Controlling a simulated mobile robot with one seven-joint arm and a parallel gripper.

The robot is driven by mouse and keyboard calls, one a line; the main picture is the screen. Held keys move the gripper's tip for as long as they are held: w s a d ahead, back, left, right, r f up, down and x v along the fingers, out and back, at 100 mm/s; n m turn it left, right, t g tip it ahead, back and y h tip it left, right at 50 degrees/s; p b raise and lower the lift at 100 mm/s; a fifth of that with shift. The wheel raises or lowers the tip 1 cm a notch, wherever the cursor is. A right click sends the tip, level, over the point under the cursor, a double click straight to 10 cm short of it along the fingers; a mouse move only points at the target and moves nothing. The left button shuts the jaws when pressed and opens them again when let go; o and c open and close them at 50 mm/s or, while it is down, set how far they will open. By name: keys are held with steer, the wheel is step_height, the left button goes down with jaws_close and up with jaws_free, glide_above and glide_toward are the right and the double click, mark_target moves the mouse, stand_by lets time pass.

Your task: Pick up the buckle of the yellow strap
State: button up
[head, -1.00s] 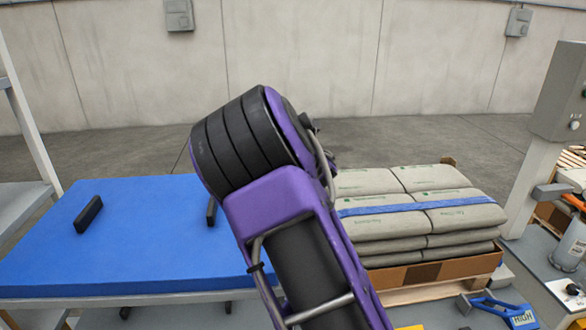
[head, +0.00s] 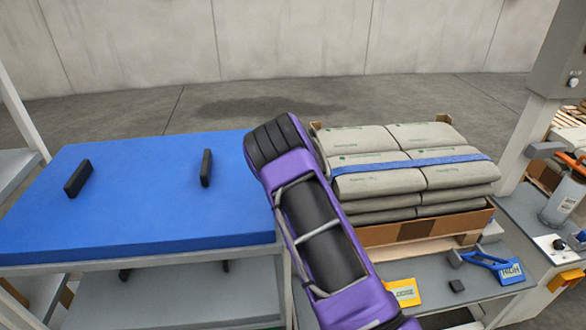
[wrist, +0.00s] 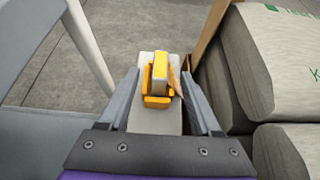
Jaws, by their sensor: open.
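In the wrist view, an orange-yellow buckle (wrist: 158,78) with a pale grey part sits on a light grey support between my fingers. My gripper (wrist: 160,84) is open, one finger on each side of the buckle. I cannot tell whether either finger touches it. The run of the yellow strap cannot be made out.
Grey sacks (head: 380,182) with a blue strap (head: 430,163) stand in a carton on a pallet at right. A blue-topped table (head: 140,215) with black handles is at left. A yellow card (head: 404,291) and a blue tool (head: 490,264) lie on a grey surface in front.

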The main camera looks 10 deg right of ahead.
steer(key=shift+x, duration=3.4)
steer(key=shift+c, duration=0.2)
jaws_close()
